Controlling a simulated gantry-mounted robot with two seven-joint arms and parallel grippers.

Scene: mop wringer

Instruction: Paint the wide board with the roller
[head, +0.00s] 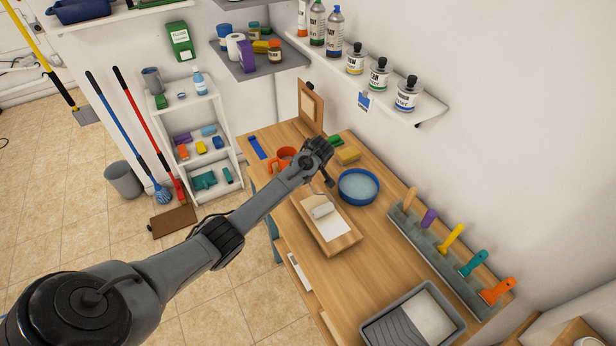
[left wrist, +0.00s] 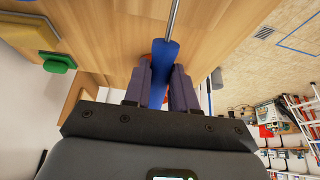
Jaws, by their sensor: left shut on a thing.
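The wide board (head: 346,243) is pale wood and lies on the workbench, with a white area on its upper face. The roller (head: 321,210) has a white sleeve and shows over the white area; I cannot tell whether it touches. My left gripper (head: 326,178) is above the bench, behind the board. In the left wrist view my left gripper (left wrist: 160,78) is shut on the roller's blue handle (left wrist: 164,58), with the metal rod (left wrist: 174,20) running out beyond the fingers. The roller's sleeve is out of that view. My right gripper is not in view.
A grey paint tray (head: 373,330) with white inside stands at the bench's near end. A blue bowl (head: 342,193), an orange mug (head: 276,163) and a yellow sponge (head: 348,156) stand near the gripper. A rack (head: 428,245) of colored-handled tools lines the wall side.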

